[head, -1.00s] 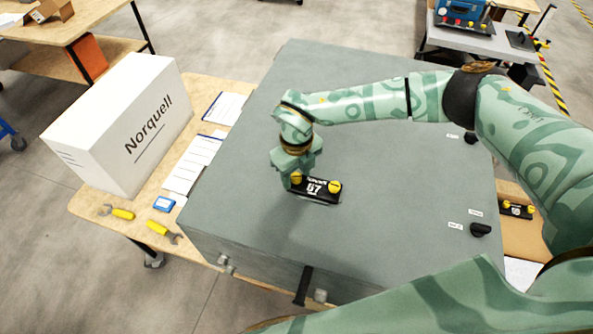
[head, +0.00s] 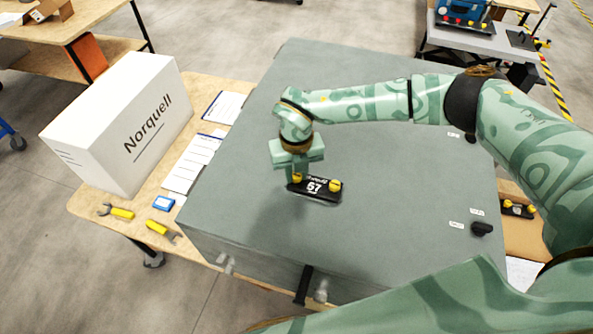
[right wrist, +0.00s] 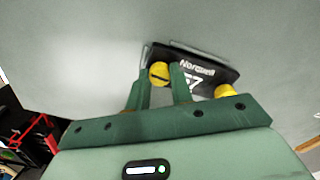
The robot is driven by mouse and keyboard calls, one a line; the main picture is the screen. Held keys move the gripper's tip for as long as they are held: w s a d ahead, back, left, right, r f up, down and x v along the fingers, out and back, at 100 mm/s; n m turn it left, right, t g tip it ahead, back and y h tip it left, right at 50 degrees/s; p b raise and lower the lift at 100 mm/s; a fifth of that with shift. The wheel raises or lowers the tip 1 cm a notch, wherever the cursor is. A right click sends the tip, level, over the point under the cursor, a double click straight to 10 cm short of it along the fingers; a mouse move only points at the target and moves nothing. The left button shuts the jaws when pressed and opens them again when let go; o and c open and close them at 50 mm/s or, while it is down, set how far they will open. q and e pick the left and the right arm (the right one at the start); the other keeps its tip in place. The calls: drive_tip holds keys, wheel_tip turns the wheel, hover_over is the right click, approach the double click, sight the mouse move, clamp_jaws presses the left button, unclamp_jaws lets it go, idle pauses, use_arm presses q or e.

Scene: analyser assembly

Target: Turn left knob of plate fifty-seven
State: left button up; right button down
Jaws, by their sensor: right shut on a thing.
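The black plate marked 57 (head: 317,189) lies on the grey cabinet's top panel, with a yellow knob at each end. My right gripper (head: 297,172) is over the plate's left end, at the left knob (head: 296,178). In the right wrist view, the fingers of the gripper (right wrist: 162,82) are on either side of the left yellow knob (right wrist: 158,74), which shows a dark slot, and they are shut on it. The right knob (head: 335,186) is free; it also shows in the right wrist view (right wrist: 226,91). My left gripper is not in view.
The grey cabinet (head: 250,215) fills the middle, with a black knob (head: 482,229) at its right and a dark handle (head: 304,286) in front. A white Norquell box (head: 118,122), papers and yellow-handled tools (head: 122,213) lie on the wooden table at left.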

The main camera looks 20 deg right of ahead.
sight(296, 175)
drive_tip(key=c, duration=1.2)
unclamp_jaws()
drive_tip(key=shift+r, duration=0.15)
wheel_tip(296, 175, up, 16)
drive_tip(key=b, duration=0.3)
